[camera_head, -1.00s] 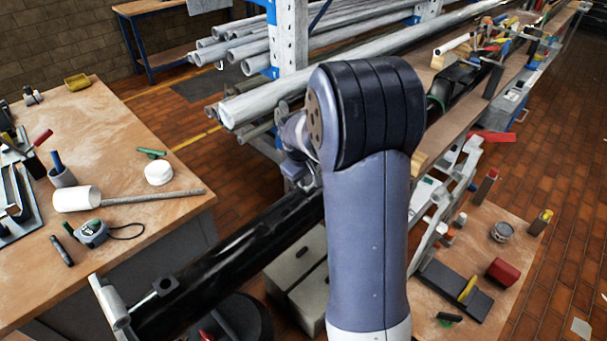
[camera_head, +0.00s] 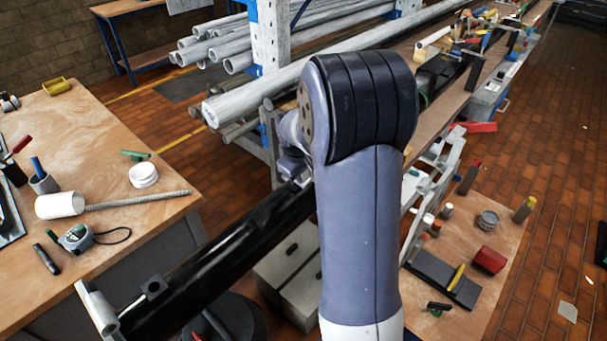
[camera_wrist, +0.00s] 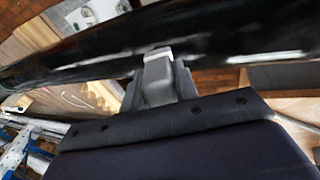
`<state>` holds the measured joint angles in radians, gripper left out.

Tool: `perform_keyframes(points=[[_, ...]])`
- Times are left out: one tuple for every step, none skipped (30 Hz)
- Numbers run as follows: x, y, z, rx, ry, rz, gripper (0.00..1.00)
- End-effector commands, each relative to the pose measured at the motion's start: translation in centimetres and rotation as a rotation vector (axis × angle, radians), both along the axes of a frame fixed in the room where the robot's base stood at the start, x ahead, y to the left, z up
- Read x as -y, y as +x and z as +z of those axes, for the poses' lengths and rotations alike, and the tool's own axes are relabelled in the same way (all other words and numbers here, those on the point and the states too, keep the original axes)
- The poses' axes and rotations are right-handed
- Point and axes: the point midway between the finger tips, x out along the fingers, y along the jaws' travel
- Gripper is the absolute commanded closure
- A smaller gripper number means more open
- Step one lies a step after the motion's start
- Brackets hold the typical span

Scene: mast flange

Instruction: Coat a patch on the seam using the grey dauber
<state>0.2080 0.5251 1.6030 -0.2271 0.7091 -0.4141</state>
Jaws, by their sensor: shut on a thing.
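My gripper (camera_wrist: 160,90) shows in the wrist view, its grey fingers shut on a small grey piece with a pale end (camera_wrist: 158,54), which I take for the grey dauber. Most of it is hidden between the fingers. The pale end is at the lower edge of the long black mast (camera_wrist: 90,48); I cannot tell whether it touches. In the head view the mast (camera_head: 215,262) runs diagonally from the lower left to behind my arm. My arm hides the gripper's fingertips there. I cannot make out the seam or any coated patch.
A wooden bench (camera_head: 100,150) at left holds a white-headed tool (camera_head: 60,205), a round white tub (camera_head: 143,175) and a tape measure (camera_head: 75,237). A rack of grey pipes (camera_head: 225,50) stands behind. A lower table (camera_head: 465,225) at right carries several small items. Brick floor is open at far right.

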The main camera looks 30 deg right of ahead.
Motion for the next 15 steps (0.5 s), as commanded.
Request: perform_keyframes(points=[[-0.2, 0.5, -0.1, -0.001, 0.001, 0.001, 0.94], [-0.3, 0.7, -0.1, -0.001, 0.001, 0.001, 0.94], [-0.5, 1.1, -0.1, 0.001, 0.0, 0.0, 0.94], [-0.6, 1.3, 0.0, 0.0, 0.0, 0.0, 0.94], [-0.7, 1.5, -0.1, -0.001, 0.001, 0.001, 0.94], [-0.8, 1.9, -0.1, -0.001, 0.0, 0.001, 0.94], [-0.9, 2.1, -0.1, -0.001, 0.0, 0.001, 0.94], [-1.0, 2.2, -0.1, -0.001, 0.0, 0.001, 0.94], [-1.1, 2.4, -0.1, -0.001, 0.0, 0.001, 0.94], [-1.1, 2.5, -0.1, -0.001, 0.001, 0.0, 0.94], [-1.1, 2.6, -0.1, -0.001, 0.001, 0.0, 0.94], [-1.1, 2.7, -0.1, -0.001, 0.001, 0.0, 0.94], [-1.1, 2.7, -0.1, -0.001, 0.001, -0.001, 0.94], [-1.1, 2.7, -0.1, -0.001, 0.001, -0.001, 0.94], [-1.0, 2.7, -0.1, -0.001, 0.0, -0.001, 0.94]])
